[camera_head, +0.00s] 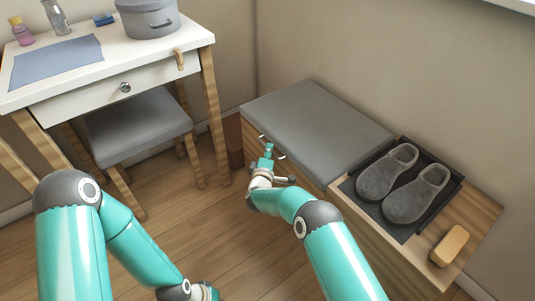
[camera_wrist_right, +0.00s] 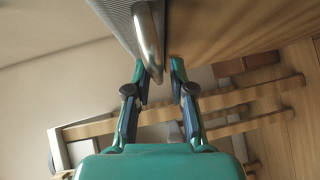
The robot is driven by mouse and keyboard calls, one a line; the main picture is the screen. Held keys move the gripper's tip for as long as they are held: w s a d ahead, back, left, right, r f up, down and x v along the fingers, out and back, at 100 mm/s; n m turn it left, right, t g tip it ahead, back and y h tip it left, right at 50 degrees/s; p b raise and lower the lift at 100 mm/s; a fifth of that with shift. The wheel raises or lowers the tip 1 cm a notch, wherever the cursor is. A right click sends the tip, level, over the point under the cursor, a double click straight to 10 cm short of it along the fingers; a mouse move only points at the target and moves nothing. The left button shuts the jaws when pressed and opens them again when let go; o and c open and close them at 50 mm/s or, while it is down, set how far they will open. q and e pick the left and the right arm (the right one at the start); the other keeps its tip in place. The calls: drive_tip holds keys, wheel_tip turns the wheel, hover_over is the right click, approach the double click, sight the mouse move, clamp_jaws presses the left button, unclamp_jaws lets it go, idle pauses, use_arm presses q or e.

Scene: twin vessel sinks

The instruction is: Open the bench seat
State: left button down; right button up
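The bench seat (camera_head: 320,122) is a flat grey padded lid on a wooden bench, lying down closed. A curved metal handle (camera_wrist_right: 149,40) sticks out at its front edge; in the head view my gripper hides part of it. My right gripper (camera_head: 270,152) is at this front edge. In the right wrist view its two fingers (camera_wrist_right: 158,68) are apart, with the lower bend of the handle between them and a gap on the right finger's side. My left gripper (camera_head: 207,293) is low at the bottom edge, mostly cut off, and its fingers cannot be made out.
A dark tray (camera_head: 445,197) with grey slippers (camera_head: 388,172) and a wooden block (camera_head: 449,245) are on the bench's right part. A white table (camera_head: 190,33) with a drawer and a grey stool (camera_head: 135,125) stand left. A wall is behind the bench. The floor between is clear.

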drive_tip(key=shift+w, duration=0.55)
drive_tip(key=shift+c, duration=0.4)
clamp_jaws()
drive_tip(key=shift+f, duration=0.1)
